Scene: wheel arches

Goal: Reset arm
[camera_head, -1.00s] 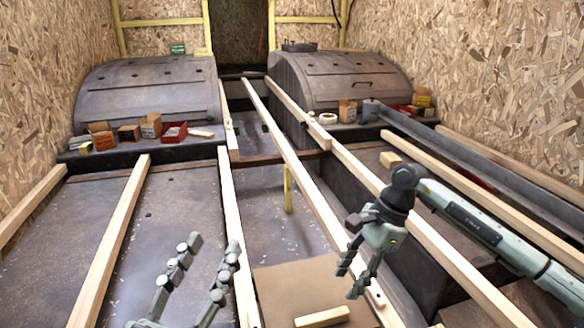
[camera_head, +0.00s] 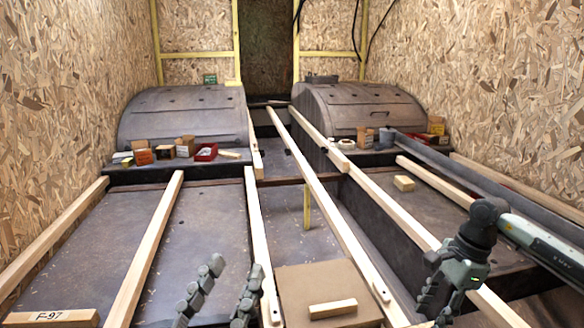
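My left gripper (camera_head: 222,296) shows at the bottom, left of centre. Its two jointed fingers stand apart with nothing between them, over the dark floor between two wooden beams. My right arm (camera_head: 530,236) comes in from the right edge. My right gripper (camera_head: 436,300) points down at the lower right, beside a long beam. Its fingers are seen nearly edge-on and cut by the lower edge, so their opening is unclear. I see nothing held in it.
Long wooden beams (camera_head: 150,245) run away from me. A cardboard sheet (camera_head: 300,283) bears a small wood block (camera_head: 333,308). A marked block (camera_head: 50,318) lies at lower left. Two dark wheel arches (camera_head: 185,115) stand behind, with small boxes (camera_head: 185,146) before the left one.

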